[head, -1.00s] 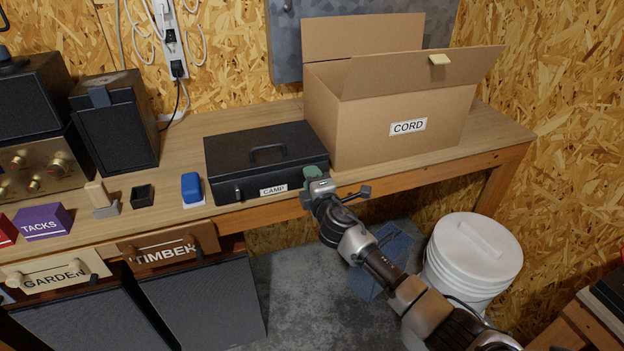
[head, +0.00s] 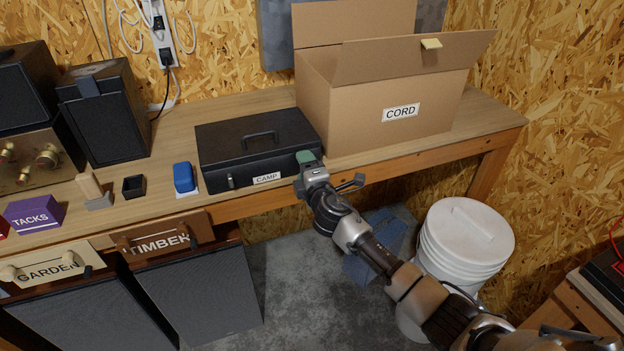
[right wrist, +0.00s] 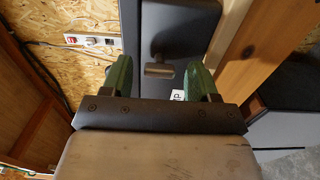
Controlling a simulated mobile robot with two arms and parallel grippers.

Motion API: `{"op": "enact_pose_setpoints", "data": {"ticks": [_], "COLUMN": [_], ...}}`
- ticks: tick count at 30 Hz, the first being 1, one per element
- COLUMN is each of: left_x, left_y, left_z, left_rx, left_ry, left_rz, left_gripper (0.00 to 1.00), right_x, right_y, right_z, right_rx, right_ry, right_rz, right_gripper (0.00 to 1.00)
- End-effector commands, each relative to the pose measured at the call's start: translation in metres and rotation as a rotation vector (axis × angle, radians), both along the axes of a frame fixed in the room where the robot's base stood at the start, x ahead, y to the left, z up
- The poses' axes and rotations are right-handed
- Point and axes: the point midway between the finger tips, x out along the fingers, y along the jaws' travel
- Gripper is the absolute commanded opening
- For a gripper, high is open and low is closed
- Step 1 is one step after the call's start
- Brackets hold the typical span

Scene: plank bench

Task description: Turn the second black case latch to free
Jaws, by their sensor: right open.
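The black case (head: 225,142) labelled CAMP lies closed on the bench, its handle on the lid. One latch (head: 231,181) shows small and dark at the left of its front; its exact turn is hard to tell. My right gripper (head: 307,158) is at the right end of the case front and hides that part in the head view. In the right wrist view the gripper (right wrist: 158,70) is open, with a grey latch knob (right wrist: 160,70) between its green fingers. I cannot tell whether either finger touches it. My left gripper is not in view.
An open cardboard box (head: 355,115) labelled CORD stands close to the right of the case. A blue block (head: 184,177) sits left of it. Below, the TIMBER drawer (head: 165,238) and a white bucket (head: 466,240) stand near the bench front.

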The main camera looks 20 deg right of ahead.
Motion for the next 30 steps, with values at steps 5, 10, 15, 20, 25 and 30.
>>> {"op": "enact_pose_setpoints", "data": {"ticks": [5, 10, 15, 20, 25, 30], "left_x": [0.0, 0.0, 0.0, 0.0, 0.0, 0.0], "left_y": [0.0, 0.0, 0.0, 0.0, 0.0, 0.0], "left_z": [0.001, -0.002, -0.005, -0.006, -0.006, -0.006], "left_rx": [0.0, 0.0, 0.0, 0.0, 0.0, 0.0], "left_ry": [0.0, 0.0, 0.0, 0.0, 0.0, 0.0], "left_rz": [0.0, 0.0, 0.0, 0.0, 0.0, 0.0], "left_gripper": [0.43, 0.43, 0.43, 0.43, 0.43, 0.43], "right_x": [-0.027, -0.059, -0.085, -0.098, -0.102, -0.101], "right_y": [-0.001, -0.002, -0.003, -0.003, -0.003, -0.003], "right_z": [-0.001, -0.003, -0.002, -0.002, -0.001, -0.001], "right_rx": [-0.001, -0.001, 0.0, -0.001, -0.001, -0.001], "right_ry": [0.002, 0.003, 0.002, 0.003, 0.002, 0.002], "right_rz": [0.002, 0.002, 0.002, 0.001, 0.001, 0.001], "right_gripper": [0.6, 0.6, 0.6, 0.6, 0.6, 0.6]}}
